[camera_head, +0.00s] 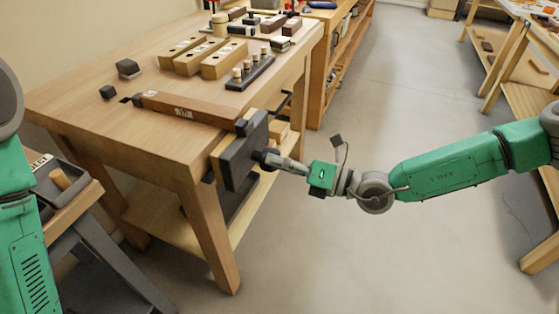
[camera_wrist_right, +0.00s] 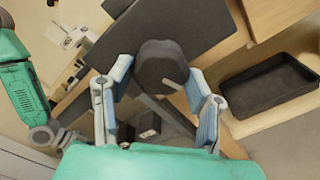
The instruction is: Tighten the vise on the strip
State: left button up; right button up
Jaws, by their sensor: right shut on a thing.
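The vise (camera_head: 240,152) is mounted on the end of the wooden bench, with a dark front jaw plate. Its dark round handle knob (camera_wrist_right: 160,68) sticks out from the plate. My right gripper (camera_head: 268,159) is at this knob; in the right wrist view its two blue-grey fingers (camera_wrist_right: 158,78) stand on either side of the knob, shut on it. The brown strip (camera_head: 190,108) lies flat on the bench top, with its right end close to the vise. How firmly the jaw touches it cannot be told. My left arm shows at the left edge; its gripper is out of view.
Two dark blocks (camera_head: 128,68) lie behind the strip. Wooden blocks with holes (camera_head: 210,56) and a dark peg rack (camera_head: 250,72) stand farther back. A black tray (camera_wrist_right: 265,85) is on the lower shelf. A small cart (camera_head: 72,190) stands at left.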

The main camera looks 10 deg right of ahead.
jog(key=shift+w+d+r+m, duration=0.15)
jog(key=shift+w+m, duration=0.15)
jog(key=m, duration=0.3)
jog(key=o, duration=1)
jog(key=shift+s, duration=0.15)
